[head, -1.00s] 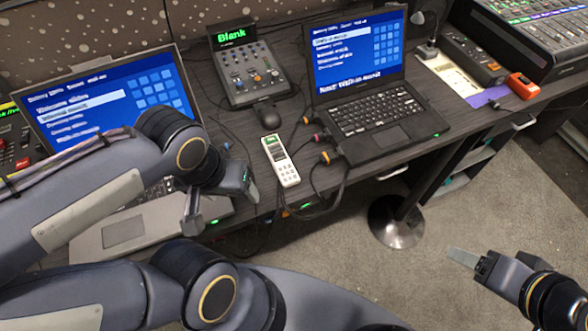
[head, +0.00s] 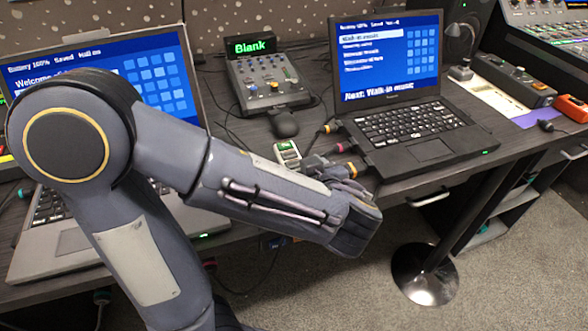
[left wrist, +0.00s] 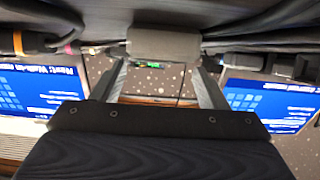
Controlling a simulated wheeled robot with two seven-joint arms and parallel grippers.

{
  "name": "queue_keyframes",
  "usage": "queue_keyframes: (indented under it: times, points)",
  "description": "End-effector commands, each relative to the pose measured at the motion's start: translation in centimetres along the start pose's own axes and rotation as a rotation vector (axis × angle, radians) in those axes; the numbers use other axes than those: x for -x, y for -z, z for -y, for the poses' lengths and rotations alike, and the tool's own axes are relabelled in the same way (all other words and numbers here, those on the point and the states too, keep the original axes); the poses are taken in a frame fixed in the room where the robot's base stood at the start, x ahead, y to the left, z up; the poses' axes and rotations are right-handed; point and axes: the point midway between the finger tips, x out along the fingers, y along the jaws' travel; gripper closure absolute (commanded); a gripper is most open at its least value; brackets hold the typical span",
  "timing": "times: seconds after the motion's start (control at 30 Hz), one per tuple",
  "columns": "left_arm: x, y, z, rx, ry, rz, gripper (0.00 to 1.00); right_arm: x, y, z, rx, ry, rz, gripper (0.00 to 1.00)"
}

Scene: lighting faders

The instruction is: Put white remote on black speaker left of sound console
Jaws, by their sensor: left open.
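The white remote (head: 288,152) lies on the desk in front of the mouse; in the head view only its upper end with a green screen shows above my left forearm. My left gripper (head: 325,170) is at the desk's front edge beside the remote, its fingers mostly hidden there. In the left wrist view the fingers (left wrist: 160,88) are apart, and a greyish block (left wrist: 165,42), likely the remote's near end, shows between them. I cannot tell whether they touch it. A black speaker (head: 462,25) stands behind the right laptop, left of the sound console (head: 555,35). My right gripper is out of view.
A small mixer (head: 268,85) with a "Blank" display stands behind the mouse (head: 284,122). Cables with coloured plugs (head: 345,148) lie between the remote and the right laptop (head: 410,125). The left laptop (head: 160,80) is partly behind my arm. An orange box (head: 571,108) is at right.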

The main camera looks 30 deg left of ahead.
Motion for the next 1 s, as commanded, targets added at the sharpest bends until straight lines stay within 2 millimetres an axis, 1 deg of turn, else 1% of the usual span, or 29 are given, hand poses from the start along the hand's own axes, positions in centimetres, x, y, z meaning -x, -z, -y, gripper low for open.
queue_keyframes:
  times: [0.03, 0.1, 0.23, 0.33, 0.53, 0.57, 0.93, 1.0]
  points:
    - [-0.9, -0.3, 0.0, -0.002, 0.007, 0.002, 0.33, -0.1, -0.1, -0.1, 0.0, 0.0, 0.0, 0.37]
    - [-2.0, -0.6, -0.1, -0.002, 0.007, 0.002, 0.33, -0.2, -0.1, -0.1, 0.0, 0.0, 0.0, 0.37]
    - [-3.6, -0.5, -0.1, 0.0, 0.005, 0.002, 0.33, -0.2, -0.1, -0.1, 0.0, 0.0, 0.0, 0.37]
    - [-4.1, -0.5, -0.1, -0.001, 0.003, 0.002, 0.33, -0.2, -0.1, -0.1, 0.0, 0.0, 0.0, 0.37]
    - [-4.2, -0.5, -0.2, -0.001, 0.002, 0.001, 0.33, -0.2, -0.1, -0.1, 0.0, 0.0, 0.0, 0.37]
    - [-4.2, -0.5, -0.2, -0.001, 0.002, 0.002, 0.35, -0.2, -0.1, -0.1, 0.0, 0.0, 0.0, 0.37]
    - [-4.1, -0.5, -0.2, -0.001, 0.002, 0.002, 0.84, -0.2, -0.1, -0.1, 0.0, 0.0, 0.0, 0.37]
    - [-4.1, -0.5, -0.2, -0.001, 0.002, 0.001, 0.84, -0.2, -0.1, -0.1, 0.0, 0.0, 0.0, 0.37]
